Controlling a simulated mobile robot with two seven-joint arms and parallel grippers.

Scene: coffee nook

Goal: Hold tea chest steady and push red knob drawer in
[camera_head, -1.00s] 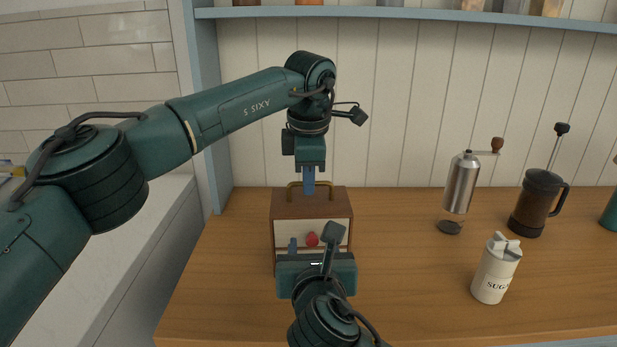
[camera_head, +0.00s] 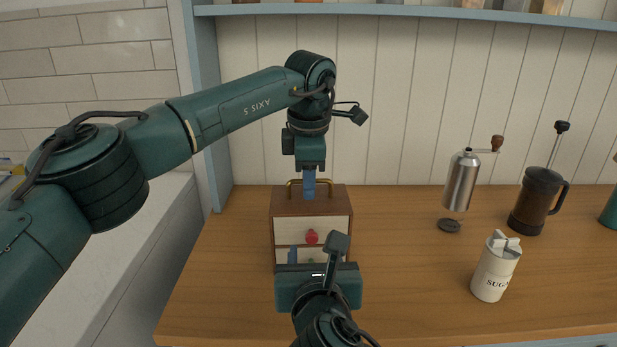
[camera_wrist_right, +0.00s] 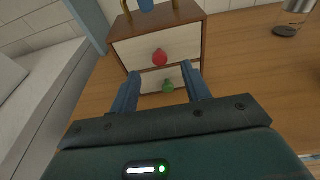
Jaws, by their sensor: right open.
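The tea chest (camera_head: 311,202) is a brown wooden box with a brass handle (camera_head: 294,183) on top and two pale drawers. The upper drawer has a red knob (camera_head: 312,237) and its front looks about flush with the frame. The lower drawer has a green knob (camera_wrist_right: 168,87). My left gripper (camera_head: 309,188) points down onto the handle and is shut on it; its fingers show edge-on. My right gripper (camera_wrist_right: 158,88) is open and empty in front of the chest, its fingers low on either side of the green knob. The red knob (camera_wrist_right: 160,58) is beyond the fingertips.
To the right stand a steel coffee grinder (camera_head: 461,182), a dark French press (camera_head: 536,200) and a white sugar jar (camera_head: 496,268). The wooden counter (camera_head: 410,270) is clear between chest and jar.

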